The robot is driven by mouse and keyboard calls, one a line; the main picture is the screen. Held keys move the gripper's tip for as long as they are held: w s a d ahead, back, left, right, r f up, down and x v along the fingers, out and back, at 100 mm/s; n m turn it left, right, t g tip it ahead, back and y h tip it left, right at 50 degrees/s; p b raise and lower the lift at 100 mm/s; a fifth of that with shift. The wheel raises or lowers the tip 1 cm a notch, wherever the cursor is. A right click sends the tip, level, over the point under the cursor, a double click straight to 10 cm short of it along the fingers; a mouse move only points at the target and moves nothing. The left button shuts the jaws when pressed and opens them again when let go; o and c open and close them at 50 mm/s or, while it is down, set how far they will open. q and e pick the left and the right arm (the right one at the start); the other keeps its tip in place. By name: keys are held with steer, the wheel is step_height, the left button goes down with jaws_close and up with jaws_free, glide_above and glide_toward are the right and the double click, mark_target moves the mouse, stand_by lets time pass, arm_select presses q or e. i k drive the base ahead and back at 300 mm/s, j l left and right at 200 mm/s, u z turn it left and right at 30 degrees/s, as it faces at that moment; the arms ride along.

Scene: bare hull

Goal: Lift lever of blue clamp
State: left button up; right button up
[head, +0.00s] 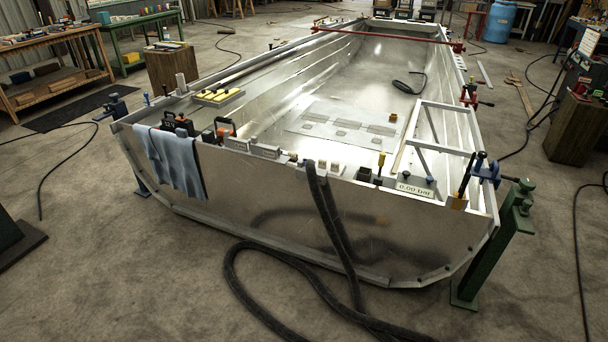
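A blue clamp (487,170) sits at the near right corner of the open metal hull (280,205), on its rim. A short dark handle sticks out from it to the right; whether this is its lever is too small to tell. A second dark blue clamp-like piece (112,104) sits at the hull's left rim corner. Neither of my grippers shows in the head view.
A green stand (492,245) rises just right of the blue clamp. A screwdriver-like tool (464,180), a gauge reading 0.00 bar (414,189) and a white frame (440,148) are close by. A dark hose (335,235) hangs over the near edge.

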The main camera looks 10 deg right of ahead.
mark_target(516, 180)
steer(key=z, duration=1.55)
steer(key=u, duration=0.4)
steer(key=i+l+u, duration=0.5)
steer(key=u, duration=0.15)
steer(key=i+l+u, duration=0.15)
steer(key=l+u, duration=0.15)
steer(key=l, duration=0.2)
